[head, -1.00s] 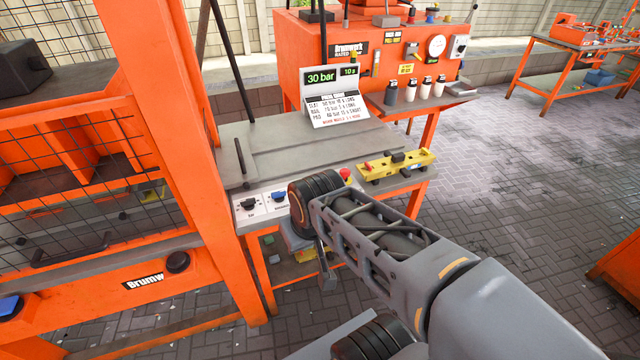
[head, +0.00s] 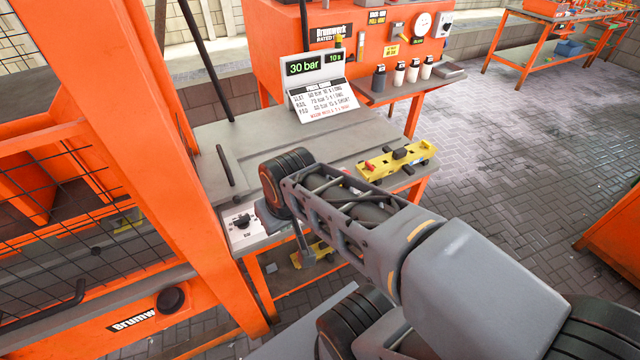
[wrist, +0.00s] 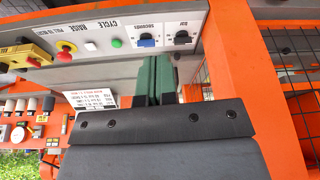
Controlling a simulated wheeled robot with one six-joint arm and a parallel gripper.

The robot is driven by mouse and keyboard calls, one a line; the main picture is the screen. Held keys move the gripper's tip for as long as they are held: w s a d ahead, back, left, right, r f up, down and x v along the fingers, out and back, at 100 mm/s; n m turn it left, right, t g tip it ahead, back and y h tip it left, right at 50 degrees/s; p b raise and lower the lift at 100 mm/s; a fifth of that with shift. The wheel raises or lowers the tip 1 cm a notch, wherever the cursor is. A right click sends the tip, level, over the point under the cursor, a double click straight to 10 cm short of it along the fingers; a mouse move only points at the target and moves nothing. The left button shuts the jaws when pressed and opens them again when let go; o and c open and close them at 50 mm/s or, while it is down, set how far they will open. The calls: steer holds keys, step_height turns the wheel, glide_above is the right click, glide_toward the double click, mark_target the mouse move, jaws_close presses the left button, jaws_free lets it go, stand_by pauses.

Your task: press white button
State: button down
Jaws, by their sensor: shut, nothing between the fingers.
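The white button (wrist: 90,46) is a small round cap under the RAISE label on the grey control panel in the wrist view. It sits between a green button (wrist: 117,43) and a red mushroom button (wrist: 65,47). In the head view my arm hides it. My gripper (wrist: 154,68) has dark green fingers, shut with nothing between them. In the wrist view the fingers lie below the blue SECONDS knob (wrist: 146,41), to the right of the white button and apart from it in the picture. The fingers cannot be made out in the head view.
A black BAR knob (head: 243,221) is at the panel's left end, beside the orange press frame (head: 150,130). A display (head: 310,66) reads 30 bar. A yellow fixture (head: 397,160) lies at the bench's right edge. Paved floor (head: 500,150) to the right is open.

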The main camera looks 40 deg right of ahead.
steer(key=w+d+f+m+t+y, duration=0.35)
steer(key=w+d+m, duration=0.85)
steer(key=w+m, duration=0.5)
steer(key=d+f+m+t+h, duration=0.2)
steer(key=d+f+m+h, duration=0.1)
steer(key=d+m, duration=0.6)
steer(key=shift+w+d+f, duration=0.35)
steer(key=shift+d+f, duration=0.4)
steer(key=shift+d, duration=0.15)
steer(key=shift+f, duration=0.2)
step_height(320, 180, down, 7)
steer(key=b, duration=0.6)
steer(key=shift+f+b, duration=0.75)
steer(key=shift+b, duration=0.05)
steer(key=shift+f, duration=0.1)
steer(key=shift+f+b, duration=0.3)
steer(key=shift+b, duration=0.2)
